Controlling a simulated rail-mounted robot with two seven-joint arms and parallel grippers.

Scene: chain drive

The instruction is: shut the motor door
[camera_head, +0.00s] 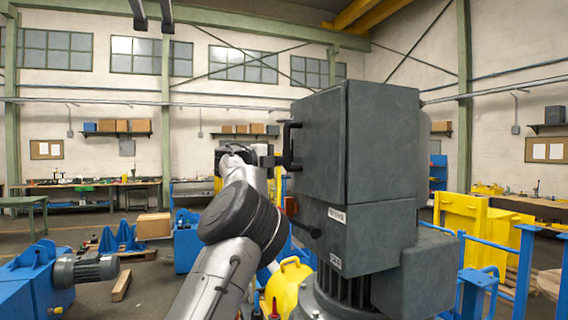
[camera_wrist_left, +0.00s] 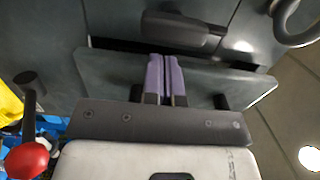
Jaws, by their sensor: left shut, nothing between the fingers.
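The motor (camera_head: 340,240) is a large dark grey machine with a boxy upper housing, right of centre in the head view. The housing's left face (camera_head: 320,150) carries a black upright handle (camera_head: 290,146); I take this face as the motor door. I cannot tell how far it stands open. My left gripper (camera_head: 272,160) is beside the handle, its tips hard to make out there. In the left wrist view its purple fingers (camera_wrist_left: 165,76) are shut and empty, close to a grey panel (camera_wrist_left: 110,72). A dark handle-like part (camera_wrist_left: 182,32) lies just beyond them. My right gripper is not in view.
A black lever (camera_head: 305,228) sticks out below the housing. A red knob (camera_wrist_left: 27,158) is at lower left in the wrist view. A yellow part (camera_head: 288,283) stands at the motor's base. Blue railings (camera_head: 527,270) stand to the right; a blue machine (camera_head: 40,283) is at left.

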